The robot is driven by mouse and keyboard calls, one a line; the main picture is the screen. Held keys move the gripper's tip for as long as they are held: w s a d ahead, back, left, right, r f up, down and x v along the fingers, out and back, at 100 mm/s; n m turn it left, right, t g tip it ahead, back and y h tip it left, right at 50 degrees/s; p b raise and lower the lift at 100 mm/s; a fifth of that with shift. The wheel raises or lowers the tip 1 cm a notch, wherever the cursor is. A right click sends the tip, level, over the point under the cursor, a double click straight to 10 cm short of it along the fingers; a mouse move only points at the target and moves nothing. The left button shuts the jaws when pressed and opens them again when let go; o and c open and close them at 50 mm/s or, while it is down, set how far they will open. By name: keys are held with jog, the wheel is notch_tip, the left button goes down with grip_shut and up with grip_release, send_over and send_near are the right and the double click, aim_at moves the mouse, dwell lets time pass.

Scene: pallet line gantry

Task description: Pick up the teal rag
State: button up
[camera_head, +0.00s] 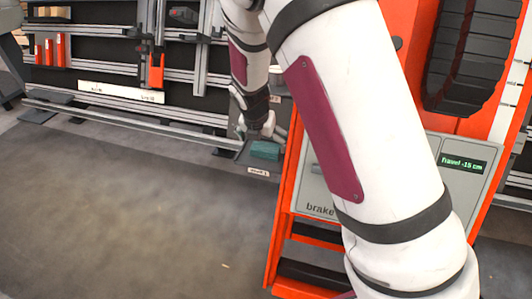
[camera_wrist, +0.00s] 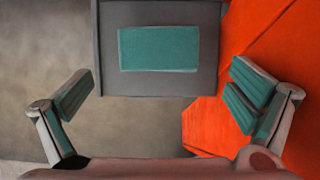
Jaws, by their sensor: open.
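The teal rag (camera_wrist: 158,48) is a flat rectangle lying on a small dark grey shelf (camera_wrist: 207,75). It is near the top middle of the wrist view. In the head view the rag (camera_head: 265,150) shows just to the right of my gripper (camera_head: 245,132). In the wrist view my gripper (camera_wrist: 162,95) is open, with its two teal-padded fingers wide apart and nothing between them. The rag lies ahead of the fingers and apart from them. In the head view the fingers are small and partly unclear.
An orange frame (camera_head: 280,235) with a grey panel (camera_head: 460,195) and a green display stands right of the shelf; my arm hides part of it. Orange surfaces (camera_wrist: 285,60) lie close to the right finger. Metal rails (camera_head: 130,122) run behind. The floor (camera_head: 130,210) at left is clear.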

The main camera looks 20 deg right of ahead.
aim_at(266, 148)
jog(key=shift+w+d, duration=0.25)
jog(key=shift+w, duration=0.05)
jog(key=b+x, duration=0.2)
jog(key=x, duration=0.3)
jog(key=shift+c, duration=0.2)
jog(key=c, duration=0.9)
